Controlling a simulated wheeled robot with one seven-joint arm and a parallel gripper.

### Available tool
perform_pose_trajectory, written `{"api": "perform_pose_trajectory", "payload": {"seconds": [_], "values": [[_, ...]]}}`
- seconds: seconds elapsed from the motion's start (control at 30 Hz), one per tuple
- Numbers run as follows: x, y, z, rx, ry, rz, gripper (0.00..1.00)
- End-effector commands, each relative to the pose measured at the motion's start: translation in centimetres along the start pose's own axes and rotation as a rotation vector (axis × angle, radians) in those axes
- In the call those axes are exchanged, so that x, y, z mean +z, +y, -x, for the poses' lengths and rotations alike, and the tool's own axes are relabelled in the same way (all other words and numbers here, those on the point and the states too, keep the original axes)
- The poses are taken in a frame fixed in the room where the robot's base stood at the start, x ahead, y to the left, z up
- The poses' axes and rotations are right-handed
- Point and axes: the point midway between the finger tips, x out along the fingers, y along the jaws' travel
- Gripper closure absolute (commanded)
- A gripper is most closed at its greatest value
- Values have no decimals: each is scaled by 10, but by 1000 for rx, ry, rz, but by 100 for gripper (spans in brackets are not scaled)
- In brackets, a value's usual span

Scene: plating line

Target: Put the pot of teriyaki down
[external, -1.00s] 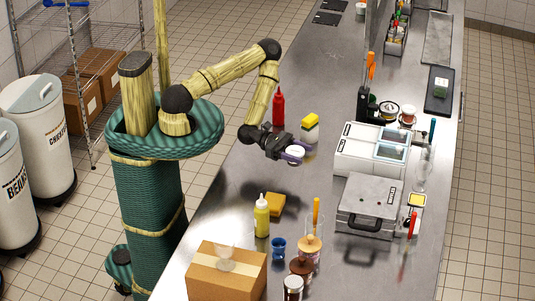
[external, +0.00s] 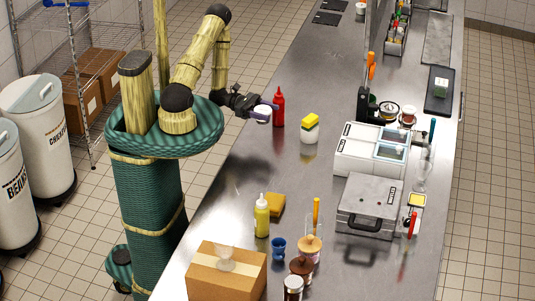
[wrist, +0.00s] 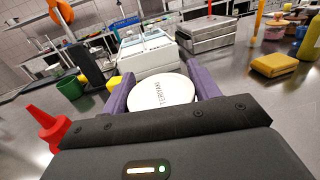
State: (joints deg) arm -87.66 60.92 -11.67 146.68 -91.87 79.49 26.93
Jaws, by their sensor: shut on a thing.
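The pot of teriyaki (wrist: 160,92) shows its round white lid with the word TERIYAKI in the wrist view, between two purple fingers. My gripper (external: 266,110) is shut on the pot in the external view, where the pot is a small white shape (external: 262,116) at the fingertips. It is near the left edge of the steel counter (external: 240,170), just left of the red squeeze bottle (external: 279,106). The pot's underside is hidden in the wrist view, and I cannot tell its exact height above the counter.
A white pot with a yellow sponge-like top (external: 309,130) stands right of the red bottle. A yellow bottle (external: 262,216), an orange-yellow block (external: 275,204), a blue cup (external: 278,248) and a cardboard box (external: 226,275) are nearer. The counter between them is clear.

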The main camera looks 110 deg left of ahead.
Motion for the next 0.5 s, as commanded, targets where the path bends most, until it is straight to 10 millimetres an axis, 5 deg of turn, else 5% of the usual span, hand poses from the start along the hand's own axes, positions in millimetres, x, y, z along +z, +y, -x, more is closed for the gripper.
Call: {"api": "perform_pose_trajectory", "payload": {"seconds": [0.17, 0.5], "values": [[-2, 0, -1, -1, -1, 0, 64], [-46, 0, -1, -1, -1, 3, 64]]}}
